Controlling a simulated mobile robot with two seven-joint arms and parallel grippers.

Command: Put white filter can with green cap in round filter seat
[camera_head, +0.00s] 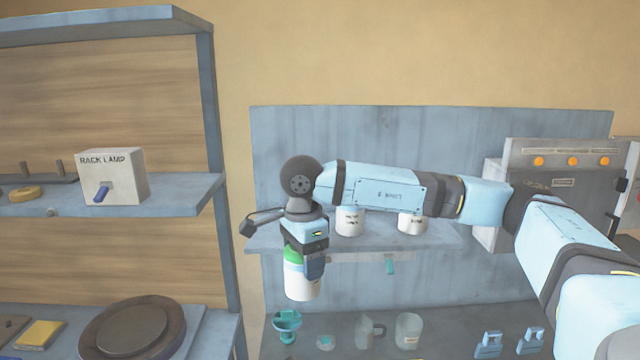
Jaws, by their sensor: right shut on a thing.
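My right gripper (307,264) points down in front of the wall shelf, at the end of the blue arm that comes in from the right. It is shut on the white filter can with green cap (302,286), near the cap. The can hangs upright, its white body below the fingers; part of the cap is hidden by the gripper. I cannot tell for sure which thing is the round filter seat. A dark round piece (132,328) lies on the lower left shelf. My left gripper is not in view.
Two white cans (349,224) stand on the wall shelf (380,243), partly behind my right arm. Below are a teal cup (287,326), clear jugs (408,331) and blue clips (488,345). A rack lamp box (125,178) sits on the left shelf. A machine (570,155) stands at right.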

